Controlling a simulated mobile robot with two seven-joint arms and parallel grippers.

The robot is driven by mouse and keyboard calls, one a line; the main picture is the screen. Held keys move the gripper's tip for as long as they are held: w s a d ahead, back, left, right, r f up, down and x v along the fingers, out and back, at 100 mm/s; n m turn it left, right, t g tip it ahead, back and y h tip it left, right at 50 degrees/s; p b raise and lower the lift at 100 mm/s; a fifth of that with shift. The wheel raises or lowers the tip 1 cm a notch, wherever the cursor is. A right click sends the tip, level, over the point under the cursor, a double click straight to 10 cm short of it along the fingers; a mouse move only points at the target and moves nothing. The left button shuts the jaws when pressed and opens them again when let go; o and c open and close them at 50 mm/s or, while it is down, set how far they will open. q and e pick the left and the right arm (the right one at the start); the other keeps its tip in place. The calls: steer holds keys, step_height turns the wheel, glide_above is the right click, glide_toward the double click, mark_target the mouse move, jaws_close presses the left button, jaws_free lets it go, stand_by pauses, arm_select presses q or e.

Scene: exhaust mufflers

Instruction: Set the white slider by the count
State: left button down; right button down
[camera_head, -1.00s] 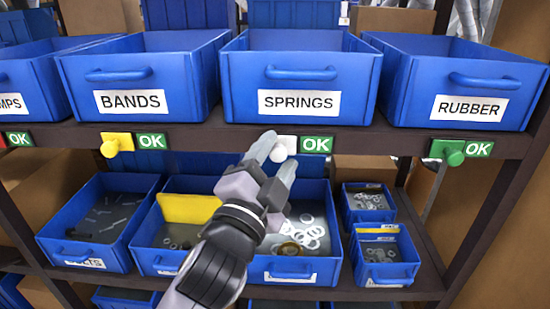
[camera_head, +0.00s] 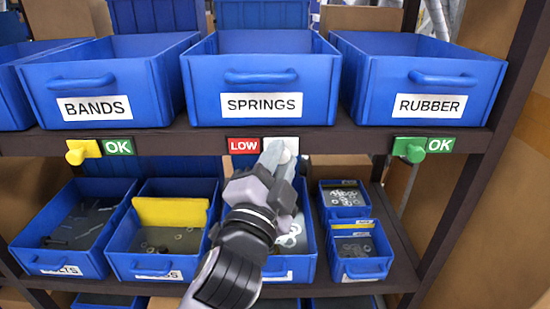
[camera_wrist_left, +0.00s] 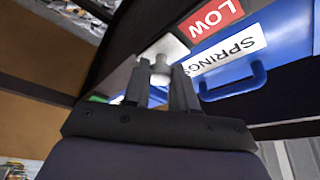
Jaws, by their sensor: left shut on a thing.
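The white slider (camera_head: 281,145) is on the shelf edge under the SPRINGS bin (camera_head: 262,80). It covers the right part of its label, and a red LOW sign (camera_head: 243,145) shows to its left. My left gripper (camera_head: 281,155) is shut on the slider's knob. In the left wrist view the white slider (camera_wrist_left: 160,54) has its knob between the fingers (camera_wrist_left: 160,88), with the red LOW sign (camera_wrist_left: 210,18) beside it. The SPRINGS bin looks empty from here, as far as its inside shows. My right gripper is not in view.
A yellow slider (camera_head: 83,151) beside a green OK sits under the BANDS bin (camera_head: 100,85). A green slider (camera_head: 409,149) beside OK sits under the RUBBER bin (camera_head: 425,80). Blue bins with bolts and washers (camera_head: 345,195) fill the lower shelf close below my arm.

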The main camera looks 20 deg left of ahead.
arm_select(q)
steer(key=shift+d, duration=0.2)
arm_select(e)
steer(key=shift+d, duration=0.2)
arm_select(q)
steer(key=c, duration=0.9)
jaws_free()
steer(key=shift+w+d, duration=0.1)
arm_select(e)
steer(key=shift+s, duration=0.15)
